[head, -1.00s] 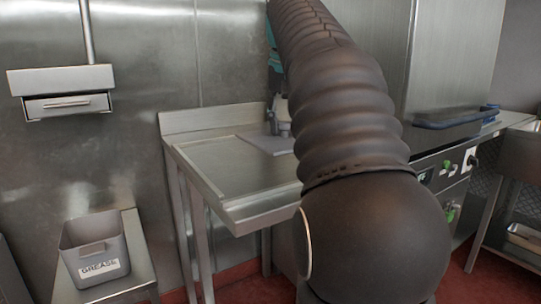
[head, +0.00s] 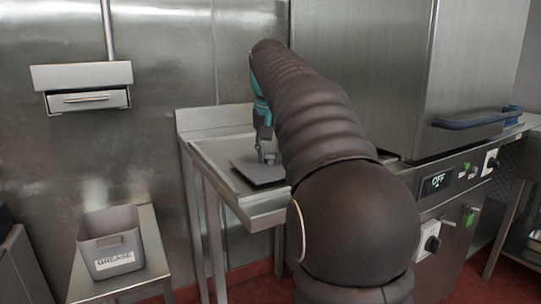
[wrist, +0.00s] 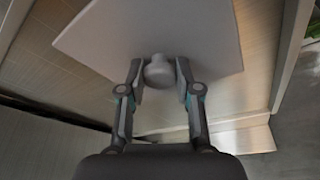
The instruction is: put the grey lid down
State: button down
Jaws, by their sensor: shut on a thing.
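The grey lid (head: 257,174) is a flat, square plate with a round knob (wrist: 158,68) in its middle. My gripper (wrist: 160,76) is shut on the knob, one finger on each side, in the wrist view. In the head view my gripper (head: 267,155) points down at the lid, over the steel side table (head: 217,156). The lid looks level and low over the table's sunken top; I cannot tell whether it touches. My dark arm hides part of the table's right side.
The table has a raised rim and a back splash against the wall. A steel machine (head: 365,80) with a blue handle (head: 475,118) stands at its right. A grey grease bin (head: 110,240) sits on a lower stand at left. The table's left part is clear.

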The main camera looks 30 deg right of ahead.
aim_at(270, 170)
jog(key=shift+f, duration=0.1)
jog(key=c, duration=0.8)
grip_release()
jog(key=p+v, duration=0.1)
jog(key=v, duration=1.1)
